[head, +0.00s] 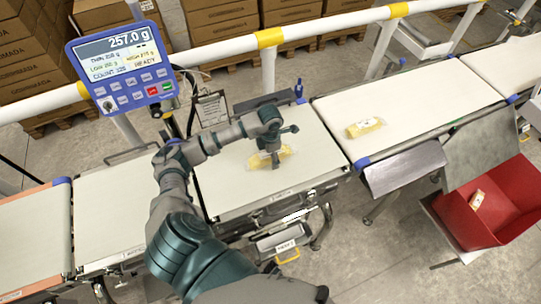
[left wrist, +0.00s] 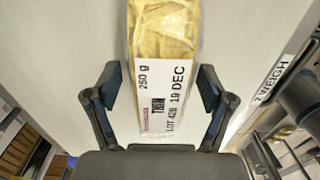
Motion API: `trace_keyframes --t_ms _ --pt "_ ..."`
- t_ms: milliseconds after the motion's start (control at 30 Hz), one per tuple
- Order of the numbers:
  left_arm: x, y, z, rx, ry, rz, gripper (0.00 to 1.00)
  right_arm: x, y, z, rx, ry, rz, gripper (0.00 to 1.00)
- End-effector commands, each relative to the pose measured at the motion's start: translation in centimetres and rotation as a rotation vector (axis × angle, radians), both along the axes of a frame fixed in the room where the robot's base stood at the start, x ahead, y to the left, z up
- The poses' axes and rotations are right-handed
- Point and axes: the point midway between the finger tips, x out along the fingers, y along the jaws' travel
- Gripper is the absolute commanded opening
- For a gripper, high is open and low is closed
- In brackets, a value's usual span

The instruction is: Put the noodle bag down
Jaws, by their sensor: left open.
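A yellow noodle bag (head: 286,154) lies on the pale weigh belt (head: 235,185) in the middle of the head view. In the left wrist view the bag (left wrist: 165,45) shows its white label with "250 g", "19 DEC" and a lot number. My left gripper (head: 274,163) is over the near end of the bag. In the left wrist view its two fingers (left wrist: 158,92) stand apart, one on each side of the labelled end, with gaps between them and the bag. My right gripper does not show.
A blue scale display (head: 122,62) reads 257.0 g. Another noodle bag (head: 365,127) lies on the right belt (head: 400,95). A red bin (head: 493,208) at the right holds one bag (head: 477,200). A white and yellow rail (head: 330,25) runs behind the belts.

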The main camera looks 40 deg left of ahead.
Motion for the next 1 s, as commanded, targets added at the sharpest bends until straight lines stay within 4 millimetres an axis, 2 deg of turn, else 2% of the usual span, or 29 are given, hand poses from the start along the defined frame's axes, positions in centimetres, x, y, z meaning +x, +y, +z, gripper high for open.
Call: trace_keyframes --t_ms 167,400,600,767,1000 --pt "0.1 0.1 2.1 0.001 -0.004 -0.001 0.81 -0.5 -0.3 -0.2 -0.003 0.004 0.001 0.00" --pt "0.2 0.1 7.5 0.002 -0.005 0.000 0.81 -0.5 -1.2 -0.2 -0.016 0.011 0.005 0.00" --pt "0.2 0.2 11.0 0.000 -0.004 0.000 0.81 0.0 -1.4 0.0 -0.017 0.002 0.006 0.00" --pt "0.1 0.2 12.0 0.000 -0.001 0.000 0.81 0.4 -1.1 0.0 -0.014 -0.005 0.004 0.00" --pt "0.1 0.2 12.1 0.000 0.000 0.000 0.81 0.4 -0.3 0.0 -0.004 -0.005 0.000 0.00"
